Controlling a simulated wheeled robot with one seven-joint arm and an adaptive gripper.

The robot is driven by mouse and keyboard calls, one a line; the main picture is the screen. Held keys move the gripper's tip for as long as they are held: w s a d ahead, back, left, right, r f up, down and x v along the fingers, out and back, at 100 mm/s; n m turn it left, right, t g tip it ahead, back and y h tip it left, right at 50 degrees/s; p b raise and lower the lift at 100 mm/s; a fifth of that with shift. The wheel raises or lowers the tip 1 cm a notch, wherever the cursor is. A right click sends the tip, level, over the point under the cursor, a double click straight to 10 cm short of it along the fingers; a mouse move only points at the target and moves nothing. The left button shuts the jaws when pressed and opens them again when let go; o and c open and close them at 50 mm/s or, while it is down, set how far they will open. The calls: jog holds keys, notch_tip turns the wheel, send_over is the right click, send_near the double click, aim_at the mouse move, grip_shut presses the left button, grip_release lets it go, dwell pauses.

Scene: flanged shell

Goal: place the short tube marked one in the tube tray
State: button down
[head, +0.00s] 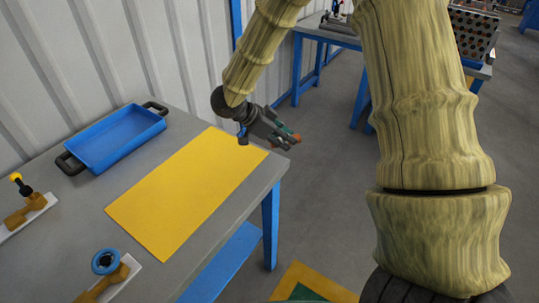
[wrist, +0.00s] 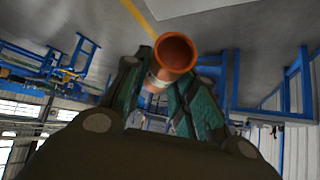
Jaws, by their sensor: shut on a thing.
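An orange-brown tube (wrist: 174,54) is held between the green-padded fingers of my gripper (wrist: 165,88), with its open round end facing the wrist camera. A pale band shows on its side, but I cannot read any mark. In the head view my gripper (head: 284,136) is beyond the right edge of the near table, and only a small orange bit of the tube (head: 297,138) shows at its fingertips. A blue tray (head: 118,137) with black handles lies on the far left of that table and looks empty. I see no other tray on this table.
A yellow mat (head: 188,190) covers the right part of the grey table (head: 83,215) and is bare. Two white-based fixtures, one with a yellow ball (head: 16,177) and one with a blue ring (head: 105,261), stand at the left front. A ribbed wall stands behind.

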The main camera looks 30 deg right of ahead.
send_over(277, 165)
jog(key=w+a, duration=0.1)
jog(key=a, duration=0.1)
jog(key=shift+f, duration=0.25)
jog(key=shift+f+p, duration=0.5)
jog(key=shift+f, duration=1.3)
jog(key=shift+s+a+f, duration=0.1)
jog(key=shift+s+f, duration=0.1)
jog(key=shift+f, duration=0.4)
jog(key=c, duration=1.2)
grip_release()
jog(key=shift+s+f, duration=0.1)
jog(key=shift+f, duration=0.05)
jog(key=shift+o, duration=0.2)
jog(key=shift+a, duration=0.1)
